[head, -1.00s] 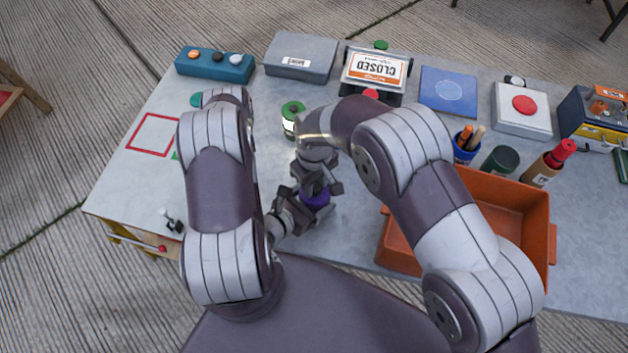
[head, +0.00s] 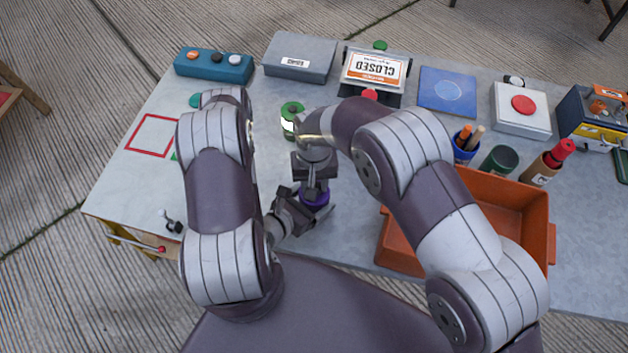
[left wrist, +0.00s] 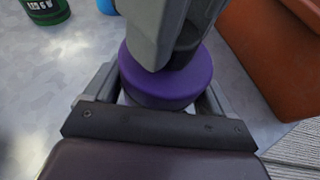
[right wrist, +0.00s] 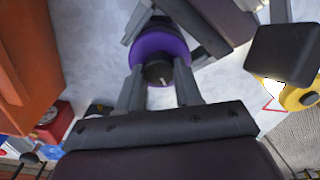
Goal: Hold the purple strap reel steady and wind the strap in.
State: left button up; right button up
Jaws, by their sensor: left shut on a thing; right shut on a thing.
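The purple strap reel (head: 316,198) stands on the table in front of my base, mostly hidden by my grippers in the head view. My left gripper (head: 300,205) is shut around its side, low over the table; the left wrist view shows the round purple body (left wrist: 168,88) between the fingers. My right gripper (head: 315,180) comes from above, shut on the dark knob on top of the reel; the right wrist view shows the knob (right wrist: 158,70) between the fingertips. I cannot make out the strap itself.
An orange bin (head: 520,205) stands just right of the reel. A green-lidded can (head: 291,118) stands behind it. Along the back are a teal button box (head: 213,66), a grey box (head: 300,57) and a closed sign (head: 375,72). The table's left part, with a red square outline (head: 152,135), is mostly clear.

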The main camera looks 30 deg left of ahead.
jog(key=shift+r, duration=0.1)
dwell(0.3)
jog(key=o, duration=1)
jog(key=shift+o, duration=0.2)
notch_tip(320, 180, up, 12)
pick_arm(q)
jog(key=o, duration=1.2)
